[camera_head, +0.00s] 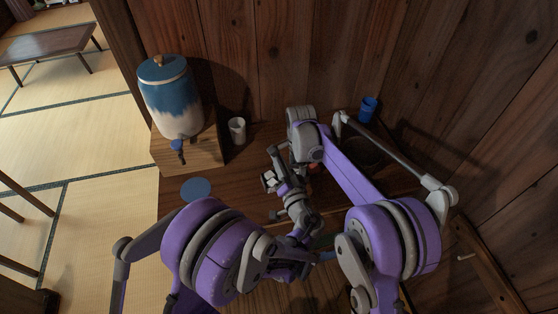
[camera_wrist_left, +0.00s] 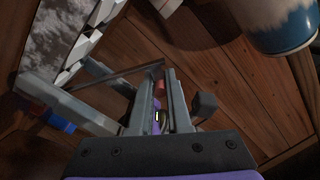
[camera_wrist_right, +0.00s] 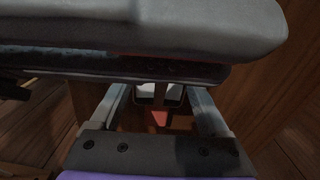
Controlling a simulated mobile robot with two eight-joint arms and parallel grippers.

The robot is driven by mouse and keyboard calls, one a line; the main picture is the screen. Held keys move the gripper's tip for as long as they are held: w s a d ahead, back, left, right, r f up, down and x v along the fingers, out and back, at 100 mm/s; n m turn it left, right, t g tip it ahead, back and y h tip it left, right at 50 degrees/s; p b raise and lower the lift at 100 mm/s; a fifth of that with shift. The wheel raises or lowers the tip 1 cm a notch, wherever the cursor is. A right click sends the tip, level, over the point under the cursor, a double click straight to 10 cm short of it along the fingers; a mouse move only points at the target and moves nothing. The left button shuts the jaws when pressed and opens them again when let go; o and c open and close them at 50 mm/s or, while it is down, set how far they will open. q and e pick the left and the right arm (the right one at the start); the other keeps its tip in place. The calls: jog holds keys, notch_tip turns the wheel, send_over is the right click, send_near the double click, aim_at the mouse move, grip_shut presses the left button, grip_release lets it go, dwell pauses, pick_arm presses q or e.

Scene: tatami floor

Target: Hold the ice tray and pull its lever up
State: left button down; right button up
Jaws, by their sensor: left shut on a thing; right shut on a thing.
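The ice tray is mostly hidden behind my arms in the head view. In the left wrist view, a pale metallic segmented piece (camera_wrist_left: 92,32), which looks like part of the tray, shows at upper left. My left gripper (camera_head: 270,180) is near the middle of the wooden top. In the left wrist view its fingers (camera_wrist_left: 157,85) are close together on a narrow red-ended piece, likely the lever (camera_wrist_left: 160,88). My right gripper is hidden in the head view. In the right wrist view its fingers (camera_wrist_right: 159,95) stand wider, around a pale tray end (camera_wrist_right: 150,92); a red patch shows below.
A blue-and-white dispenser (camera_head: 170,98) stands on a wooden box (camera_head: 190,153) at left, beside a white cup (camera_head: 237,130). A blue cup (camera_head: 367,109) stands at the back right. A blue disc (camera_head: 196,188) lies at the left front. Wooden walls close in behind and right.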

pick_arm(q)
jog(key=shift+w+d+r, duration=0.2)
jog(key=shift+d+r, duration=0.35)
jog(key=shift+r, duration=0.05)
jog(key=c, duration=0.8)
grip_release()
jog(key=shift+c, duration=0.2)
jog(key=v, duration=1.2)
